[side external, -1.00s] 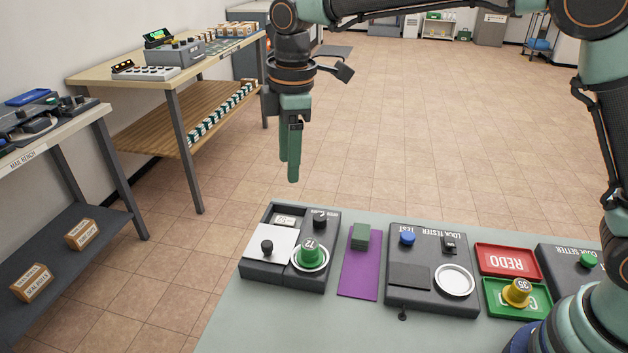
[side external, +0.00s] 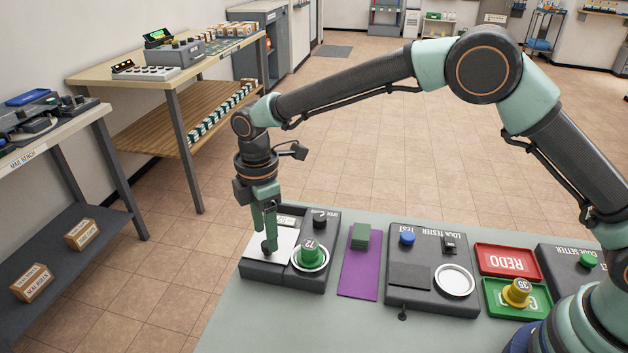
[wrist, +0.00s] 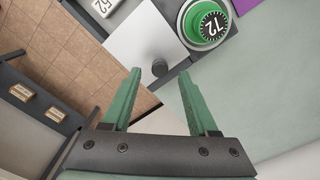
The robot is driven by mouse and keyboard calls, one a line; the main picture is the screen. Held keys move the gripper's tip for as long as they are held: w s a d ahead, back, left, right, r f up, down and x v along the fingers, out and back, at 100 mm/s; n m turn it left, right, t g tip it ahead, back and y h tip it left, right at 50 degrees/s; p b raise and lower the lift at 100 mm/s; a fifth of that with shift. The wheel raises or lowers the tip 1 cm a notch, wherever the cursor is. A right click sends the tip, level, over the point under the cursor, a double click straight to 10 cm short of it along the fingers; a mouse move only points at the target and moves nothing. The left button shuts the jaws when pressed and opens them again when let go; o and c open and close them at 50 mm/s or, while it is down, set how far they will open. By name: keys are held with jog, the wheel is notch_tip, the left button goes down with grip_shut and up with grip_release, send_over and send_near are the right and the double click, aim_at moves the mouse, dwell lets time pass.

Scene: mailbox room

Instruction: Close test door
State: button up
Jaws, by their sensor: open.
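My gripper (side external: 268,240) is open and points down over the left device, at the black knob (side external: 266,250) on its white plate (side external: 285,246). In the wrist view the knob (wrist: 160,68) appears between the spread fingertips, with nothing gripped. The plate (wrist: 140,40) lies flat beside a green dial (side external: 309,250) marked 72; the dial also shows in the wrist view (wrist: 208,24). The lock tester (side external: 432,300) has a blue button (side external: 407,238) marked TEST, a dark flat panel (side external: 410,275) and an empty white ring (side external: 455,281). I cannot tell which panel is the test door.
A purple mat (side external: 358,280) with a dark green block (side external: 361,236) lies between the devices. To the right are a red REDO tray (side external: 507,262) and a green tray (side external: 540,300) holding a yellow dial (side external: 517,293). The bench front (side external: 300,325) is clear.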

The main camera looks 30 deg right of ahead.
jog(key=shift+f, duration=1.25)
grip_shut()
jog(key=shift+r, duration=0.1)
dwell(0.4)
